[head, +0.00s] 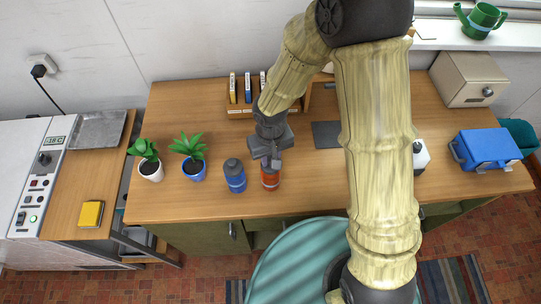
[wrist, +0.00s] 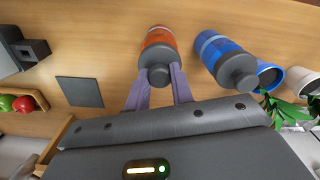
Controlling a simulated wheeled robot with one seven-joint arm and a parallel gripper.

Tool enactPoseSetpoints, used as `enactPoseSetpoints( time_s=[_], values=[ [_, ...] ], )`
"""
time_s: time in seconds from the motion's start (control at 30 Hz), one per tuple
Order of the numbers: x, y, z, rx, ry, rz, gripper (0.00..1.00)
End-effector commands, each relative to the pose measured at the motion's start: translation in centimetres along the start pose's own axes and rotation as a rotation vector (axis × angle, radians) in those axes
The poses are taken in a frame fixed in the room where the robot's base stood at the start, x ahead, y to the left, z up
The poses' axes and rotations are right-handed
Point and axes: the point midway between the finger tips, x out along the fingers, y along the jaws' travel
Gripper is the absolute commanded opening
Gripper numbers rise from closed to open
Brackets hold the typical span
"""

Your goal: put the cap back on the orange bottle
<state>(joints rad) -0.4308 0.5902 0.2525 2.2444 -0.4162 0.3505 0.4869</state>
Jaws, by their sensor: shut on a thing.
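The orange bottle (head: 270,181) stands upright near the front edge of the wooden counter, just right of the blue bottle. My gripper (head: 271,161) is directly above it, pointing down. In the wrist view, the two fingers of my gripper (wrist: 158,82) are shut on a dark grey cap (wrist: 158,74), one on each side. The cap lines up with the top of the orange bottle (wrist: 158,40). I cannot tell whether it sits fully on the neck or just above, as the neck is hidden. The blue bottle (head: 235,175) has a grey cap on.
Two potted plants, one in a white pot (head: 151,170) and one in a blue pot (head: 194,170), stand left of the bottles. A dark flat pad (head: 326,134) lies to the right. A blue box (head: 487,147) is at the far right. A book rack (head: 240,110) stands behind.

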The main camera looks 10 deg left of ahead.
Motion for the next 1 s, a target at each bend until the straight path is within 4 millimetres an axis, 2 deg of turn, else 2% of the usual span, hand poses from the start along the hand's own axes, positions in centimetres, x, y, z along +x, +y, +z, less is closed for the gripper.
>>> enactPoseSetpoints(
  time_s=[0.3,0.33,0.43,0.47,0.67,0.77,1.0],
  values=[
    [-0.01,0.00,-0.01,0.000,0.000,0.000,0.02],
    [-0.01,0.00,-0.01,0.000,0.000,0.000,0.25],
    [-0.01,0.00,-0.01,0.000,0.000,0.000,0.45],
    [-0.01,0.00,-0.01,0.000,0.000,0.000,0.48],
    [0.00,0.00,-0.01,0.000,0.000,0.000,0.48],
    [0.00,0.00,0.00,0.000,0.000,0.000,0.68],
    [0.00,0.00,0.00,0.000,0.000,0.000,0.70]
  ],
)
